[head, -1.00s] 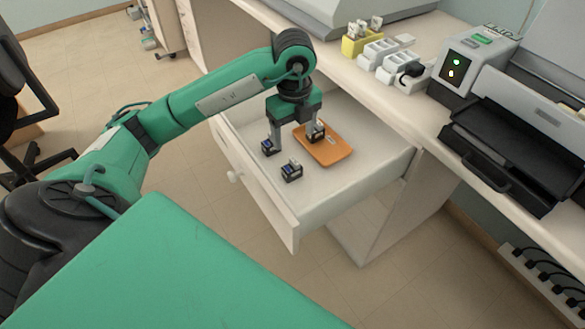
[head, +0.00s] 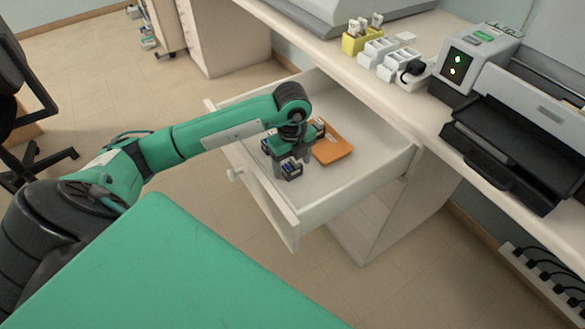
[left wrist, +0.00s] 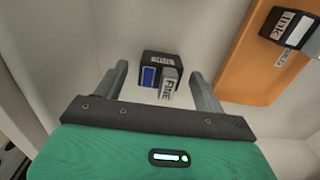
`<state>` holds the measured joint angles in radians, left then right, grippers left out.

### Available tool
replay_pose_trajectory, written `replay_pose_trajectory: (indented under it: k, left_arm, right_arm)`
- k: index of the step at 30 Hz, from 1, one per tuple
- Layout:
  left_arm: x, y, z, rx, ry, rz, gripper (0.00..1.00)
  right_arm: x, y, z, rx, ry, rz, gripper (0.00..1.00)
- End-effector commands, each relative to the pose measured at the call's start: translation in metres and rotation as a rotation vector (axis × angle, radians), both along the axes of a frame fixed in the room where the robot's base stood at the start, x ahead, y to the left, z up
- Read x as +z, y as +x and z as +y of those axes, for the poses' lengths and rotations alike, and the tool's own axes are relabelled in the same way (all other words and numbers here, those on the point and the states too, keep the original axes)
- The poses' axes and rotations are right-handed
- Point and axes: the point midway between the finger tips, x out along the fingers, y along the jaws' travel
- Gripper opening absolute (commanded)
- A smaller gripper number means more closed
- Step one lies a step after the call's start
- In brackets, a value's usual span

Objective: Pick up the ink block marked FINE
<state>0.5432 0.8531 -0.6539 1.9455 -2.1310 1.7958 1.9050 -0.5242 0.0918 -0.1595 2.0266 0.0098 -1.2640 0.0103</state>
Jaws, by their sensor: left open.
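The ink block marked FINE (left wrist: 160,72) is dark, with a blue patch and a white label, in the left wrist view. It sits on the white drawer floor, between and slightly beyond the fingers of my left gripper (left wrist: 158,78). In the head view my left gripper (head: 292,165) is low in the open drawer, at the front ink block (head: 291,170). My right gripper is not in view.
An orange tray (head: 335,150) lies in the drawer (head: 345,190), with another ink block (left wrist: 290,27) on it. The counter above holds a yellow holder (head: 354,44) and machines.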

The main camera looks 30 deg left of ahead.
Motion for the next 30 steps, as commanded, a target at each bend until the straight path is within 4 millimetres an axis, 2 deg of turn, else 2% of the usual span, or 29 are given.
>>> replay_pose_trajectory:
  k: [5,12,23,26,30]
  left_arm:
    - [0.0,0.0,0.0,0.0,0.0,-0.001,0.71]
    - [0.0,0.0,0.0,0.0,0.0,0.0,0.24]
    - [0.004,0.0,0.0,0.0,0.0,-0.001,0.22]
    - [0.011,0.0,0.0,0.0,-0.001,-0.001,0.22]
    - [0.031,0.001,0.0,0.0,-0.001,-0.004,0.22]
  right_arm:
    - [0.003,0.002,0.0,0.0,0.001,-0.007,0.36]
    - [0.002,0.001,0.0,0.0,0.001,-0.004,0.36]
    - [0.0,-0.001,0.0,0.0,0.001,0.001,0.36]
    - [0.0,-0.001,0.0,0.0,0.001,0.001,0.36]
    - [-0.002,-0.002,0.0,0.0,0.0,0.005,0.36]
